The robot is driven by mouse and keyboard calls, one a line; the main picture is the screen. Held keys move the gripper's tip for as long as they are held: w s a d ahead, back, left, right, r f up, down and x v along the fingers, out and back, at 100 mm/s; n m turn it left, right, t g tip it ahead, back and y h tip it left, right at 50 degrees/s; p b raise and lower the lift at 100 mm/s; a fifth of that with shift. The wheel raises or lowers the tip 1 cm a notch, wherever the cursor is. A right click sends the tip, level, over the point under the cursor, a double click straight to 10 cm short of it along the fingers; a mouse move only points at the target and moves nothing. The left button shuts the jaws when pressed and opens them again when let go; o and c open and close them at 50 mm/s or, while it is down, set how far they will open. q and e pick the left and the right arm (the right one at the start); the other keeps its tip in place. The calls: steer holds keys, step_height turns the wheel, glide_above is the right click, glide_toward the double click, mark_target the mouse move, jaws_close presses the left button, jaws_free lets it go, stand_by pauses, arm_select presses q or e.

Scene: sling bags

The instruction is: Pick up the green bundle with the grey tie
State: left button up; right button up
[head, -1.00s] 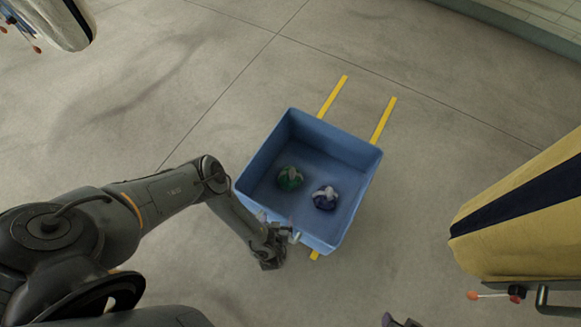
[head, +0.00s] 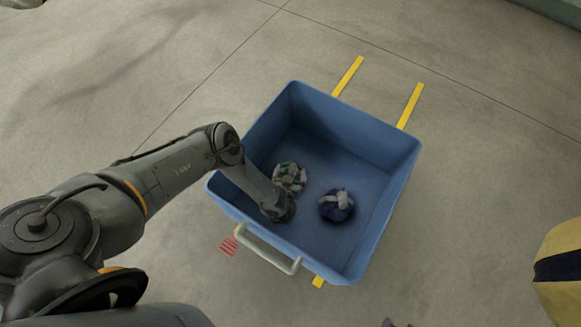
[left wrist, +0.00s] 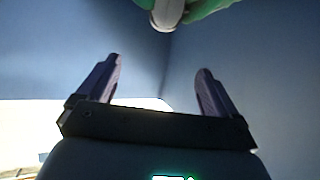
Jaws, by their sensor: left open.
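The green bundle (head: 289,177) with its pale grey tie lies inside the blue bin (head: 345,115), left of the middle. My left gripper (head: 281,212) is inside the bin, on the near side of this bundle. In the left wrist view my left gripper (left wrist: 157,78) is open, with nothing between its fingers. Green cloth (left wrist: 213,7) and the grey tie (left wrist: 168,14) show at the top edge there, beyond the fingertips. The bundle's upper part is cut off in that view. A small dark piece at the head view's bottom edge may be my right gripper; its jaws cannot be made out.
A dark blue bundle (head: 337,207) with a pale tie lies right of the green one. The bin's walls rise around both, and a pale handle (head: 268,249) is on the near side. Yellow floor strips (head: 411,104) run by the bin. A yellow-and-black object (head: 560,265) stands at right.

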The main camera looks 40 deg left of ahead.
mark_target(293, 168)
arm_select(q)
steer(key=f+b, duration=0.2)
steer(key=f, duration=0.1)
steer(key=f+b, duration=0.1)
steer(key=f, duration=0.1)
steer(key=shift+w+a, duration=0.15)
steer(key=shift+w, duration=0.1)
steer(key=b+x, duration=0.3)
steer(key=x, duration=0.1)
steer(key=shift+f, duration=0.1)
steer(key=shift+w+a, duration=0.25)
steer(key=shift+w, duration=0.15)
arm_select(e)
step_height(293, 168, down, 8)
steer(key=shift+w+a, duration=0.25)
